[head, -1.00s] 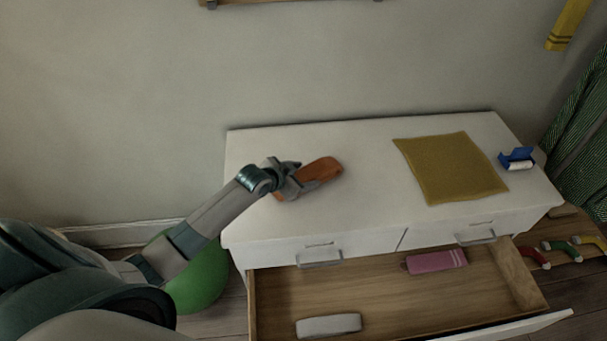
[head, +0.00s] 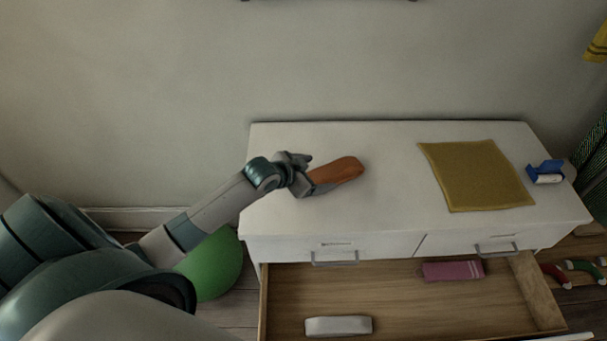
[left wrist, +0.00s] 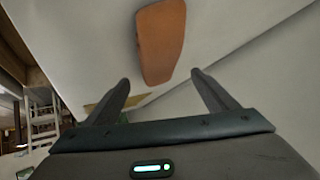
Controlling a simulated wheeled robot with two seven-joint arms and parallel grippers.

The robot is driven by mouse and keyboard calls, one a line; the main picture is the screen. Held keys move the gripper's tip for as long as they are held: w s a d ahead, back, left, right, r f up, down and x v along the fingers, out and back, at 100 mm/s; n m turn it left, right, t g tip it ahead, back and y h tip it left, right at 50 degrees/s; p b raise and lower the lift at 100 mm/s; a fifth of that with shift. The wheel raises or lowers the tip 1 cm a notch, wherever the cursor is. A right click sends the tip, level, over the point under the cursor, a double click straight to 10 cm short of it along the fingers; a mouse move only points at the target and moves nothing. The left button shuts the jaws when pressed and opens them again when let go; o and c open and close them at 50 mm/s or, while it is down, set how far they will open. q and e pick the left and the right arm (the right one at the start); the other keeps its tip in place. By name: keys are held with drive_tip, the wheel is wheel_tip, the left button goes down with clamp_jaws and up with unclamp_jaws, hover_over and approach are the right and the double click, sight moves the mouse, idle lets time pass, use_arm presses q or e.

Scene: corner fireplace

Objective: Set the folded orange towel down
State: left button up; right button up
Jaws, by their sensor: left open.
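The folded orange towel (head: 338,172) lies on the white top of the drawer unit (head: 385,150), towards its left side. My left gripper (head: 309,174) is open at the towel's left end. In the left wrist view the towel (left wrist: 161,42) is just beyond the open fingertips (left wrist: 160,84), with a clear gap between the fingers and nothing held. The exact contact between the towel and the top is hard to see. My right gripper is not in view.
A mustard cloth (head: 477,175) and a blue-and-white item (head: 546,172) lie to the right on the top. Below, an open drawer (head: 400,300) holds a pink item (head: 452,271) and a white item (head: 338,326). A green ball (head: 212,265) is on the floor at left.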

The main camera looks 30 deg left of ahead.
use_arm(q)
drive_tip(key=b+v, duration=0.1)
drive_tip(key=v, duration=0.6)
drive_tip(key=shift+d, duration=0.1)
idle(0.6)
